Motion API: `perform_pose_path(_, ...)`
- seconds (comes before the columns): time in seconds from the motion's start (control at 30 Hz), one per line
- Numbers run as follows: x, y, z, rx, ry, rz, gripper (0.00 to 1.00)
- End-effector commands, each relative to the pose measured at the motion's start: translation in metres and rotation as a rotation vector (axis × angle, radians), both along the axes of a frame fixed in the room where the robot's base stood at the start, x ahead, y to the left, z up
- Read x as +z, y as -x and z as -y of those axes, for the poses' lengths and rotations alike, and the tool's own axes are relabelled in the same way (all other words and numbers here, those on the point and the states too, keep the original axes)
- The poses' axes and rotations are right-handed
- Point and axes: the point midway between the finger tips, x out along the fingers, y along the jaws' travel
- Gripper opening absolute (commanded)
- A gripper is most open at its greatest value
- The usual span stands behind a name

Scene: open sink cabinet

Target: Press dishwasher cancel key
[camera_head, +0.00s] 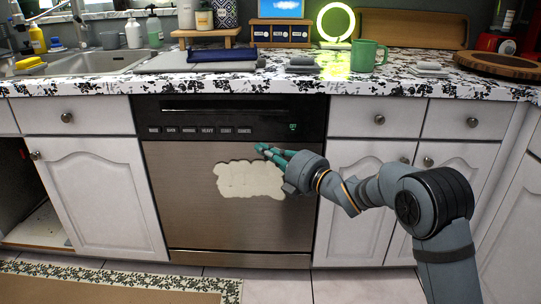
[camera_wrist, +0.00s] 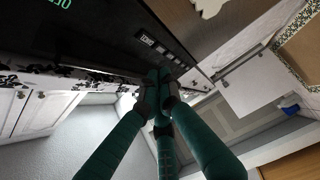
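The dishwasher (camera_head: 290,215) is in the middle of the head view, its door upright and closed. Its black control panel (camera_head: 190,108) runs along the top with a row of small labelled keys. The cancel key (camera_head: 244,130) appears to be the rightmost. My gripper (camera_head: 262,149) is just below and right of it, with teal fingers pointing left. In the wrist view, my gripper's (camera_wrist: 161,75) fingers come together at their tips, near the end of the key row (camera_wrist: 157,46). They hold nothing. I cannot tell whether a fingertip touches the panel.
A green display (camera_head: 292,126) lights the panel's right side. A pale patch (camera_head: 250,180) is on the door. The counter (camera_head: 270,88) above holds a green mug (camera_head: 368,56) and other items. A cabinet at the left is open. The air in front of the dishwasher's left half is clear.

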Motion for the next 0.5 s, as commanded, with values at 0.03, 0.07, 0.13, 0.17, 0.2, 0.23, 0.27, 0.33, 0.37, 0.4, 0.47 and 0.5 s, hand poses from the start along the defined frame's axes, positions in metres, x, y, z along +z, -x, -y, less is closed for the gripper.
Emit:
perform_pose_path(0.03, 0.0, 0.005, 0.006, -0.002, 0.001, -0.002, 0.0)
perform_pose_path(0.07, 0.0, 0.007, 0.008, -0.002, 0.001, -0.001, 0.0)
perform_pose_path(0.13, 0.0, 0.012, 0.012, -0.001, 0.001, -0.001, 0.0)
perform_pose_path(0.17, 0.0, 0.013, 0.013, 0.0, 0.001, -0.001, 0.0)
perform_pose_path(0.2, -0.001, 0.015, 0.014, 0.0, 0.001, -0.001, 0.0)
perform_pose_path(0.23, -0.001, 0.015, 0.014, 0.0, 0.001, -0.001, 0.0)
perform_pose_path(0.27, -0.001, 0.016, 0.015, 0.0, 0.001, -0.001, 0.0)
perform_pose_path(0.33, -0.001, 0.017, 0.015, 0.0, 0.001, -0.001, 0.0)
perform_pose_path(0.37, -0.001, 0.017, 0.015, 0.0, 0.001, -0.001, 0.0)
perform_pose_path(0.4, -0.001, 0.017, 0.015, 0.0, 0.001, -0.001, 0.0)
perform_pose_path(0.47, -0.001, 0.016, 0.015, 0.0, 0.001, -0.001, 0.0)
perform_pose_path(0.5, -0.001, 0.016, 0.015, 0.0, 0.001, -0.001, 0.0)
